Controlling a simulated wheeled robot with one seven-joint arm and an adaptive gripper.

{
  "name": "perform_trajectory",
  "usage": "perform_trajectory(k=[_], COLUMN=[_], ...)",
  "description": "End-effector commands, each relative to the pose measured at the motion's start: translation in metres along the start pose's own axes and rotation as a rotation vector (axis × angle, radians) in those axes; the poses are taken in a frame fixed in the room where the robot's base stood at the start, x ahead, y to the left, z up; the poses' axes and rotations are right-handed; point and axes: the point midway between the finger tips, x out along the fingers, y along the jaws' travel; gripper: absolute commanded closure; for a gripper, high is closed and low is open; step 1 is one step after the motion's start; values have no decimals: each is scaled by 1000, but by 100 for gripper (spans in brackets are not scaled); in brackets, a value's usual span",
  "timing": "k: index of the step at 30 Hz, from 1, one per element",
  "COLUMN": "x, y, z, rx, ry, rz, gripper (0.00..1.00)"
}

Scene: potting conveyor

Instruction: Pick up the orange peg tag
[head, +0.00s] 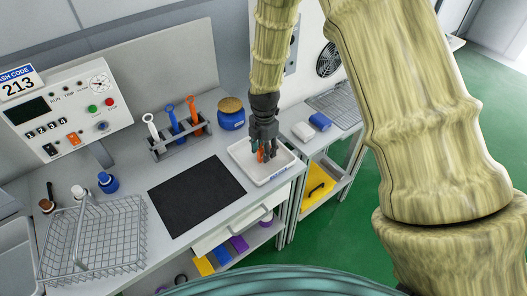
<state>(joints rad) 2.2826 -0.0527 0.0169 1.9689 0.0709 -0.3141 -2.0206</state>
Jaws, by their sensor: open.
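My gripper (264,146) points down over a white tray (284,170) at the right end of the bench. It is open. An orange piece (261,156) shows between and behind its dark fingers, low in the tray; the fingers hide much of it, and I cannot tell whether they touch it. Another orange piece (195,116), long and with a ring-like top, stands in a grey rack (176,147) left of my gripper. I cannot tell for sure which orange piece is the peg tag.
White (150,123) and blue (173,118) pieces share the rack. A blue jar (231,120) stands close left of my gripper. A black mat (196,195) lies bare in front. A wire basket (93,240) and small bottles are at left. A side table (322,137) stands right.

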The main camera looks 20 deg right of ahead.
Motion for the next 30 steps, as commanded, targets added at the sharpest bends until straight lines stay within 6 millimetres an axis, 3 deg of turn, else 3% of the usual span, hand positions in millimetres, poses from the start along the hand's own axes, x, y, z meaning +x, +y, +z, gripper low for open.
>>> perform_trajectory(k=[5,12,23,30], x=[0,0,-1,-12], y=[0,0,0,1], z=[0,0,0,0], rx=[0,0,0,1], ry=[0,0,0,-1], rz=[1,1,1,4], gripper=[59,100,100,100])
